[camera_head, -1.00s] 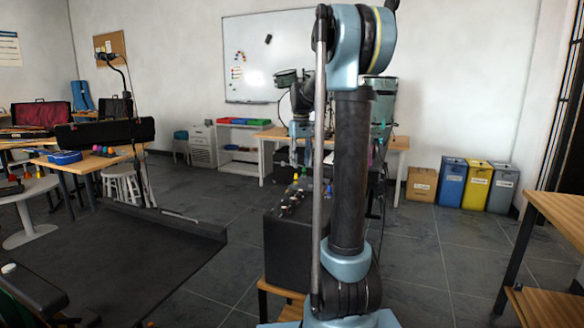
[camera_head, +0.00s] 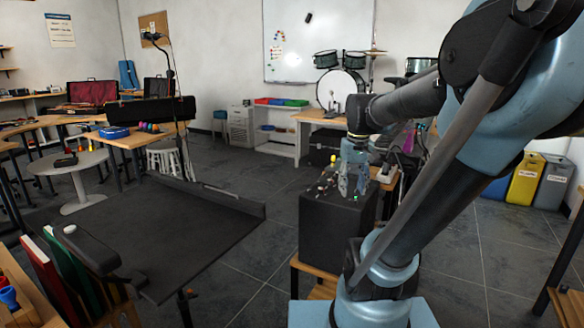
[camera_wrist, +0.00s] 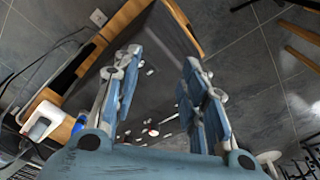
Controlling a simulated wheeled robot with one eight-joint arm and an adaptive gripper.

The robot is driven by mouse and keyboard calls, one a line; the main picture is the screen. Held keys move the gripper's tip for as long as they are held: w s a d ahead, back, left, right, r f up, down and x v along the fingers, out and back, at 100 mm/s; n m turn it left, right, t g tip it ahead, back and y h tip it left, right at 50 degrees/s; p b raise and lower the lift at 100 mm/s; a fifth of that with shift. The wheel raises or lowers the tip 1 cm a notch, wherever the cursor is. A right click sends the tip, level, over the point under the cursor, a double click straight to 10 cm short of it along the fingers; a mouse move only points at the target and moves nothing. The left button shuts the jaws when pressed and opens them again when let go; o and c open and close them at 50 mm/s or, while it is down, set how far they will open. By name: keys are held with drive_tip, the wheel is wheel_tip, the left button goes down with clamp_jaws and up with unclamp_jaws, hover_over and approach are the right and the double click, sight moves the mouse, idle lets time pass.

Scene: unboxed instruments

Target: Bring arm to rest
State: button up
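My arm leans across the right side of the head view, rising from its blue base joint and folding back over the floor. My gripper (camera_head: 352,175) hangs pointing down over the black amplifier box (camera_head: 322,235), close above its knobbed top. In the wrist view my gripper (camera_wrist: 163,72) has its two blue fingers well apart, with nothing held between them. The dark amplifier box (camera_wrist: 155,50) shows beyond the fingers, with small pale knobs partly hidden behind them. I cannot tell whether a fingertip touches the box.
A wide black case or panel (camera_head: 160,240) fills the left foreground. A round table (camera_head: 72,165) and a wooden table (camera_head: 140,138) stand behind it. A drum set (camera_head: 340,85) and a white shelf (camera_head: 277,140) are at the back. Bins (camera_head: 525,180) stand at right. Grey floor lies between.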

drive_tip(key=s+f+m, duration=0.1)
drive_tip(key=s+f, duration=1.1)
drive_tip(key=shift+t, duration=0.4)
drive_tip(key=shift+w+f, duration=0.15)
drive_tip(key=shift+w, duration=0.25)
